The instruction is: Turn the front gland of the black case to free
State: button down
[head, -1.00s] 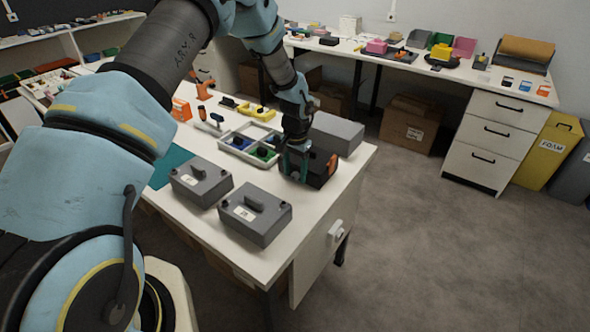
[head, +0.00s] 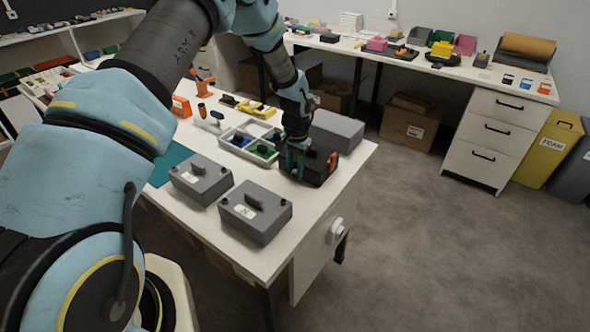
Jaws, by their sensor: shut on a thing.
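The black case (head: 319,168) sits near the right edge of the white table, with a small orange-red mark on its right side. My gripper (head: 294,172) points down at the left front side of the case, touching or very close to it. Its teal-edged fingers are shut on a small part there, which I take to be the front gland. The gland itself is hidden by the fingers, so its turn position cannot be seen.
Two grey cases with handles (head: 201,179) and (head: 255,212) stand in front and left. A grey box (head: 336,131) is close behind the black case. A divided tray (head: 250,143) with coloured parts lies to the left. The table's right edge is near.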

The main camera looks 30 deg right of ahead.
jog(key=shift+w+g, duration=0.1)
jog(key=shift+g, duration=0.2)
jog(key=shift+w+a+f+g+h+b, duration=0.1)
jog(key=shift+w+a+g+h+b, duration=0.1)
jog(key=shift+g+h+b, duration=0.35)
jog(key=g+b, duration=0.1)
jog(key=g+h, duration=0.1)
jog(key=shift+w+f+g+b, duration=0.2)
jog(key=shift+f+g+b, duration=0.05)
jog(key=shift+g+b, duration=0.1)
jog(key=g+h+b, duration=0.1)
jog(key=b, duration=0.1)
jog(key=g+h+b, duration=0.1)
jog(key=g+b, duration=0.1)
jog(key=shift+w+a+f+g+b, duration=0.15)
jog(key=shift+w+g+b, duration=0.05)
jog(key=shift+g+b, duration=0.1)
jog(key=shift+g+h+b, duration=0.55)
jog(key=shift+g+b, duration=0.15)
jog(key=shift+b, duration=0.2)
jog(key=c, duration=0.6)
grip_release()
jog(key=shift+a, duration=0.1)
